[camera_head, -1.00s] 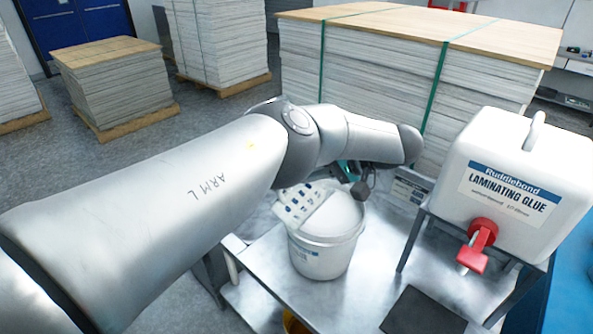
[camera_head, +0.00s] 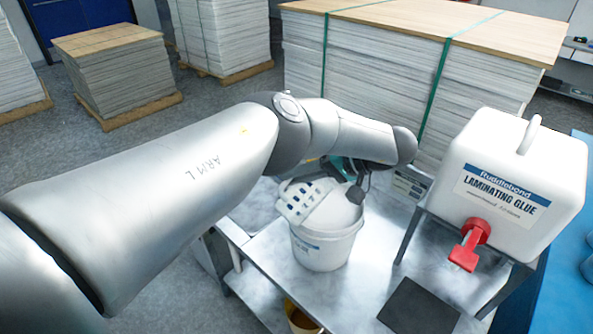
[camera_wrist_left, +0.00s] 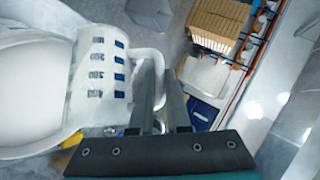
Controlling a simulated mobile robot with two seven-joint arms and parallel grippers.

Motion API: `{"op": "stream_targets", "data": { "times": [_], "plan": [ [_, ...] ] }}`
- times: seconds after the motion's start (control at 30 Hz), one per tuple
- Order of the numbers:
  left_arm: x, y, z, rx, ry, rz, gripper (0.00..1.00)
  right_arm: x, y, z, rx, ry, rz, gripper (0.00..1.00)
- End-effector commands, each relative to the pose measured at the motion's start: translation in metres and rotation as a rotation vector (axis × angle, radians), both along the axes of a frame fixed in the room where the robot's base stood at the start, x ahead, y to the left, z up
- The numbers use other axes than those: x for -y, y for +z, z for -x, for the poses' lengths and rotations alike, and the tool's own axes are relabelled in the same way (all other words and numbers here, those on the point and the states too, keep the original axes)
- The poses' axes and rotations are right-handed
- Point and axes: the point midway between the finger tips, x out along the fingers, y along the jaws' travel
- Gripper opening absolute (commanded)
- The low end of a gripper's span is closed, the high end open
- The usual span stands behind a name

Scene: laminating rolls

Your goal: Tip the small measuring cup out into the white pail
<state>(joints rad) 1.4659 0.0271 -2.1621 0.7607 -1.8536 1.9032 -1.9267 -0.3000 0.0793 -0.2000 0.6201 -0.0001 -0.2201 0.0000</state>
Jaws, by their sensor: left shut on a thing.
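The small measuring cup (camera_head: 298,203) is white with blue marks and is tilted over the left part of the white pail (camera_head: 322,250). In the left wrist view the cup (camera_wrist_left: 100,78) shows its marked side, and its handle (camera_wrist_left: 150,56) lies between the fingers. My left gripper (camera_head: 356,183) is above the pail's right rim, partly hidden by the arm; in the wrist view it (camera_wrist_left: 158,82) is shut on the handle. The pail (camera_wrist_left: 28,95) looks pale inside. I cannot see whether anything runs from the cup. My right gripper is out of view.
The pail stands on a metal bench (camera_head: 375,235). A glue container (camera_head: 515,180) with a red tap (camera_head: 470,245) stands on a stand at the right. A dark pad (camera_head: 420,306) lies in front. A yellow container (camera_head: 300,318) is below the bench edge. Board stacks (camera_head: 390,80) stand behind.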

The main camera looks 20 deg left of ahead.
Motion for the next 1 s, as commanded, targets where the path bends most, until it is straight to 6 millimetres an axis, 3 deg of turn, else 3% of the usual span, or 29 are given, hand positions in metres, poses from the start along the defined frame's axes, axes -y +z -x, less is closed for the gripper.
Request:
{"op": "stream_targets", "data": {
  "times": [0.63, 1.0],
  "plan": [
    [-0.002, 0.004, 0.005, 0.050, 0.002, 0.027, 0.00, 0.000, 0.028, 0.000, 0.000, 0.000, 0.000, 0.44],
    [-0.006, 0.005, 0.012, 0.130, 0.003, 0.068, 0.00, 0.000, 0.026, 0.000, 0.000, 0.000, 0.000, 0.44]
  ]
}}
